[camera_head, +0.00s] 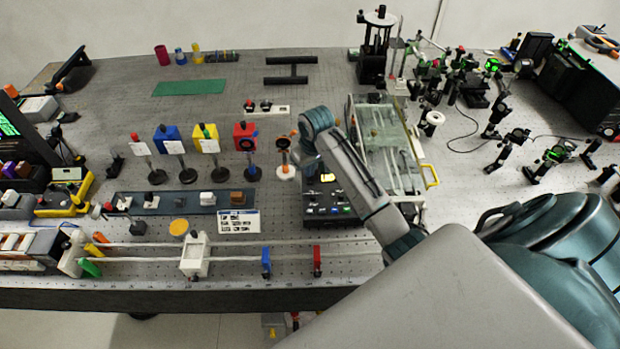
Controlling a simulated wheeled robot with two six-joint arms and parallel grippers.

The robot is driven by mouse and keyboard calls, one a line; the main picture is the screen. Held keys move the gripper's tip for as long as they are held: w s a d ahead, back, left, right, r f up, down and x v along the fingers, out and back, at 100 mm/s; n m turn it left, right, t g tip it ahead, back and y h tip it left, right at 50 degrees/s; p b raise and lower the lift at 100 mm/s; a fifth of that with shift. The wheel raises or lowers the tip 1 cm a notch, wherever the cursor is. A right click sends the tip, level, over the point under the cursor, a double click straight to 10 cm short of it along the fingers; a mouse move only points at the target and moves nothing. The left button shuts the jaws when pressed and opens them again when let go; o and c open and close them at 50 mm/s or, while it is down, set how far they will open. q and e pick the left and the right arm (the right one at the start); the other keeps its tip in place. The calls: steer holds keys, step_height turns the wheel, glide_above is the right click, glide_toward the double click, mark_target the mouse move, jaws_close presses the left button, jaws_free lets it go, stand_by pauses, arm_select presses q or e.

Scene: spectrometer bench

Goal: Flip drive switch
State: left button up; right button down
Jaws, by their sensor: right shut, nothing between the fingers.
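A black control box (330,218) with a small lit yellow display (328,178) and a row of small coloured controls along its front stands near the middle of the bench. I cannot tell which of these controls is the drive switch. My right arm reaches in from the lower right, over the right side of the box. My right gripper (306,162) is small in the view, at the far end of the arm, just behind and above the box's back edge. It is shut and empty. Whether it touches anything is hard to tell. My left gripper is out of view.
Left of the box stand several coloured filter holders on posts, including a red one (246,136). A white card (238,221) lies beside the box. A glass-topped case (385,150) stands behind my arm. A rail with a white carriage (195,256) runs in front.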

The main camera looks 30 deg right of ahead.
steer(key=shift+r+p, duration=0.5)
steer(key=shift+r, duration=2.9)
steer(key=shift+s+f, duration=0.1)
